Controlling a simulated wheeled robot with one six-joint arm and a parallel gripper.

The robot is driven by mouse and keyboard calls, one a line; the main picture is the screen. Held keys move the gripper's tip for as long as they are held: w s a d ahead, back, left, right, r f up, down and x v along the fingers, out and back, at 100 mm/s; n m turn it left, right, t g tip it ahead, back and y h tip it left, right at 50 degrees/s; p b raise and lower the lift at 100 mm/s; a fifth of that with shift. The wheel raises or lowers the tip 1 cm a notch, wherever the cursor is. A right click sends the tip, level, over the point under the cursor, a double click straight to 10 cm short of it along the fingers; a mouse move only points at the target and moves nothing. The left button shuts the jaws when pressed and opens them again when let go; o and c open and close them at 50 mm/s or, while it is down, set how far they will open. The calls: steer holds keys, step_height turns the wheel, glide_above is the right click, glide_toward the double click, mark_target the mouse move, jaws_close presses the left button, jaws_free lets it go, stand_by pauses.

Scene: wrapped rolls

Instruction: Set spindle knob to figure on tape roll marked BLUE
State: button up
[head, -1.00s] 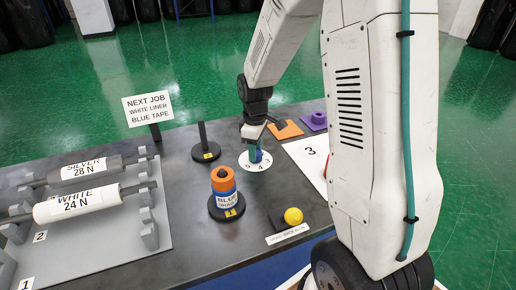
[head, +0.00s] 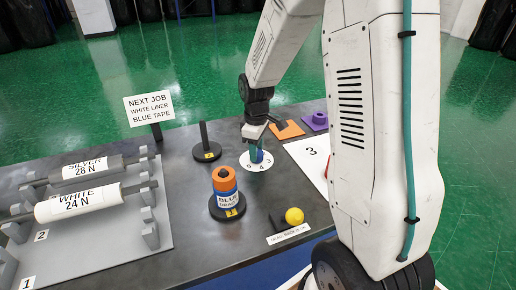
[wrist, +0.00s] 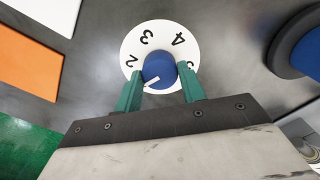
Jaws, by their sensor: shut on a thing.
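The spindle knob is a blue round knob (wrist: 157,70) on a white dial (wrist: 147,33) marked with figures; 2, 3 and 4 show in the wrist view. The dial also shows in the head view (head: 252,167). The knob's white pointer mark faces lower left in the wrist view, near one finger; any figure there is hidden. My gripper (wrist: 160,90) is shut on the knob, a teal finger at each side. The tape roll marked BLUE (head: 228,199) stands upright on a black base, under an orange ring (head: 224,179); the small line below BLUE is unreadable.
An empty black post (head: 204,136) stands behind the tape roll. Rolls marked SILVER 28 N (head: 85,170) and WHITE 24 N (head: 80,203) lie on a grey rack at left. A sign (head: 149,109) reads NEXT JOB, WHITE LINER, BLUE TAPE.

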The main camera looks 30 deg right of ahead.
stand_by(0.3)
steer(key=o, duration=1)
steer(key=shift+s, duration=0.1)
steer(key=shift+c, duration=0.2)
steer(key=shift+r, duration=0.1)
step_height(320, 180, up, 8)
steer(key=shift+f, duration=0.15)
